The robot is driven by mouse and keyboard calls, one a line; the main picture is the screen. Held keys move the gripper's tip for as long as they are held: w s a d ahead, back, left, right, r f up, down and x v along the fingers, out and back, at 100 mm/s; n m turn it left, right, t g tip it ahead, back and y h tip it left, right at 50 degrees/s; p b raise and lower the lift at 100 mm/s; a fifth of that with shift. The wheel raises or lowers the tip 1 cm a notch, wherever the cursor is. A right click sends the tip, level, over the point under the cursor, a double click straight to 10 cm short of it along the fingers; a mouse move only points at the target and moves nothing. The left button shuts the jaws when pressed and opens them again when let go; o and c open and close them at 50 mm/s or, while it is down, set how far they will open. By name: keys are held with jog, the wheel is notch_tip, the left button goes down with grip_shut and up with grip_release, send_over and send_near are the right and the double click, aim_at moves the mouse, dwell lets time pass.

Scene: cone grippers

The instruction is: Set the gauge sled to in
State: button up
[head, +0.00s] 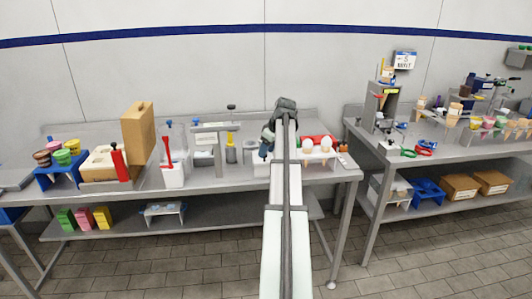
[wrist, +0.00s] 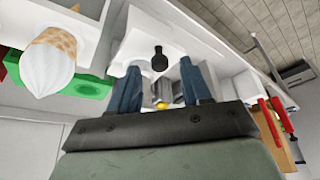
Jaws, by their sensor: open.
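My gripper (head: 265,149) is over the right part of the left bench, its blue fingers pointing down near a white block (head: 261,167). In the wrist view my gripper (wrist: 160,66) is open and empty. A black knob (wrist: 160,61) on a white body (wrist: 142,28) shows between and just beyond the fingertips. This looks like the gauge sled, but I cannot be sure. I cannot tell whether the fingers touch the knob. My arm hides part of this area in the head view, and no in or out marking is readable.
Cones with white scoops (head: 325,145) stand in a holder just right of my gripper, close by in the wrist view (wrist: 47,62). A yellow-topped bottle (head: 230,142) and a grey stand (head: 207,140) are to the left. A white tub (head: 173,177) with a red handle stands further left.

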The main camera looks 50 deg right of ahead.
jog(key=shift+x, duration=0.85)
jog(key=shift+c, duration=0.5)
grip_shut()
